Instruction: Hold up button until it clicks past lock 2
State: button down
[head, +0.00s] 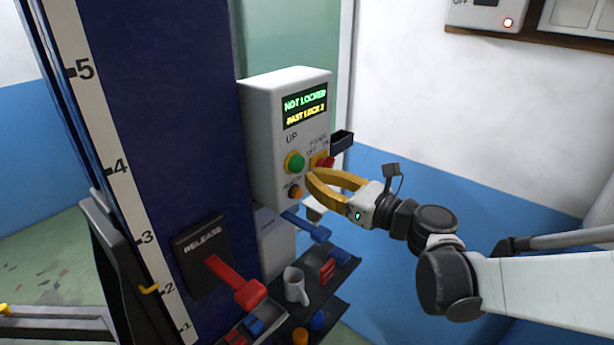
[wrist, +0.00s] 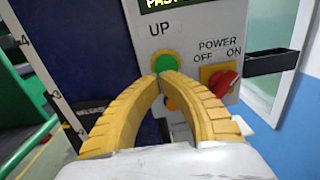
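The green UP button (head: 294,162) is on the front of a grey control box (head: 262,150). The box's display (head: 305,103) reads "NOT LOCKED" in green and "PAST LOCK 2" in yellow. My gripper (head: 313,177) has yellow curved fingers, with tips together and nothing held. In the head view the tips are just right of and below the button, with a small visible gap. In the wrist view the gripper (wrist: 162,80) overlaps the lower edge of the green button (wrist: 165,62). Whether it touches cannot be told.
A red power switch (head: 326,161) is right of the button, and an orange button (head: 296,193) is below. A red RELEASE lever (head: 237,283) sticks out from the blue column (head: 175,130). Shelves with a mug (head: 295,287) and tools are below. A yellow pointer (head: 149,289) is near scale mark 2.

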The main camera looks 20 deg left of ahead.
jog(key=v, duration=0.8)
jog(key=shift+d, duration=0.3)
jog(key=shift+s+d, duration=0.1)
jog(key=s+d+f+n+h+b, duration=0.3)
jog(key=s+d+f+n+h, duration=0.15)
jog(key=f+n, duration=0.2)
jog(key=s+d+f+n+h+b, duration=0.35)
jog(key=d+f+n, duration=0.25)
jog(key=f, duration=0.2)
jog(key=s+d+f+n+h+b, duration=0.2)
jog(key=s+d+f+n+h, duration=0.1)
jog(key=d, duration=0.5)
jog(key=s+d+f+n+h+b, duration=0.3)
jog(key=s+d+f+n+h, duration=0.1)
jog(key=d+n, duration=0.3)
jog(key=shift+s+d+f+h, duration=0.2)
jog(key=shift+s+d+h, duration=0.2)
jog(key=shift+d+h, duration=0.25)
